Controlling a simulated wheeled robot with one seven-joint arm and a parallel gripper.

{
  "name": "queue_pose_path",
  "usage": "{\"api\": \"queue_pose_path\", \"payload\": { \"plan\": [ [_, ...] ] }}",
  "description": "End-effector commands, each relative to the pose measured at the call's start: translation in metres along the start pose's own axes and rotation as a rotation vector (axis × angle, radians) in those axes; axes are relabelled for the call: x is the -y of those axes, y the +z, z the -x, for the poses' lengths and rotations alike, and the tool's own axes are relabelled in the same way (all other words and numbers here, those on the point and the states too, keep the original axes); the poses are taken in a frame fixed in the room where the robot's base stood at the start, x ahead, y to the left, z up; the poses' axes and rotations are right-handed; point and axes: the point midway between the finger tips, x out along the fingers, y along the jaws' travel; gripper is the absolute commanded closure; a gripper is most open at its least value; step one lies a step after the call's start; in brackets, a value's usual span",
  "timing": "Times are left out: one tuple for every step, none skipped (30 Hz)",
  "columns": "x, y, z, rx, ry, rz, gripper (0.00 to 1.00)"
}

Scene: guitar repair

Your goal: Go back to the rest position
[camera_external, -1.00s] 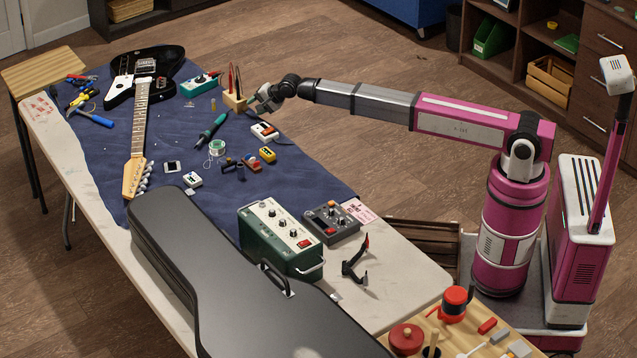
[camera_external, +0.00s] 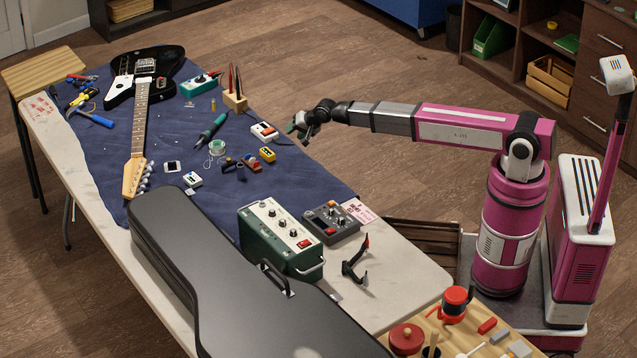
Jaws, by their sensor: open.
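My gripper (camera_external: 300,128) is open and looks empty. It is near the far long edge of the table, close to the right edge of the blue cloth (camera_external: 300,180). My arm stretches left from its pink base, nearly level. A wooden block holding pliers or similar tools (camera_external: 235,102) stands on the cloth, left of my gripper and apart from it. A small white and orange pedal (camera_external: 264,131) lies just left of my gripper.
A black guitar (camera_external: 140,95), a teal pedal (camera_external: 200,84), a soldering iron (camera_external: 212,128) and small parts lie on the cloth. A green amplifier (camera_external: 280,238), a grey pedal (camera_external: 332,221) and a black guitar case (camera_external: 220,275) fill the near side. Floor beyond the table is clear.

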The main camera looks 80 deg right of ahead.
Motion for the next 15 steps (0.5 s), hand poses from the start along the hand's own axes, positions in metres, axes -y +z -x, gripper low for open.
{"api": "queue_pose_path", "payload": {
  "plan": [
    [-0.011,0.022,0.008,0.029,0.026,0.060,0.55],
    [-0.017,0.036,0.011,0.050,0.043,0.102,0.55],
    [-0.026,0.054,0.015,0.080,0.068,0.163,0.55],
    [-0.033,0.070,0.020,0.107,0.087,0.215,0.55],
    [-0.041,0.086,0.025,0.136,0.107,0.271,0.55],
    [-0.052,0.108,0.033,0.178,0.133,0.351,0.55],
    [-0.062,0.125,0.039,0.212,0.153,0.413,0.55],
    [-0.071,0.141,0.046,0.247,0.172,0.475,0.55],
    [-0.084,0.162,0.056,0.295,0.194,0.559,0.55],
    [-0.094,0.177,0.064,0.333,0.209,0.623,0.55],
    [-0.104,0.192,0.072,0.372,0.224,0.686,0.55],
    [-0.117,0.210,0.083,0.424,0.240,0.769,0.55],
    [-0.126,0.222,0.091,0.462,0.251,0.828,0.55],
    [-0.136,0.234,0.099,0.500,0.260,0.886,0.55],
    [-0.147,0.248,0.110,0.548,0.270,0.957,0.55]
  ]
}}
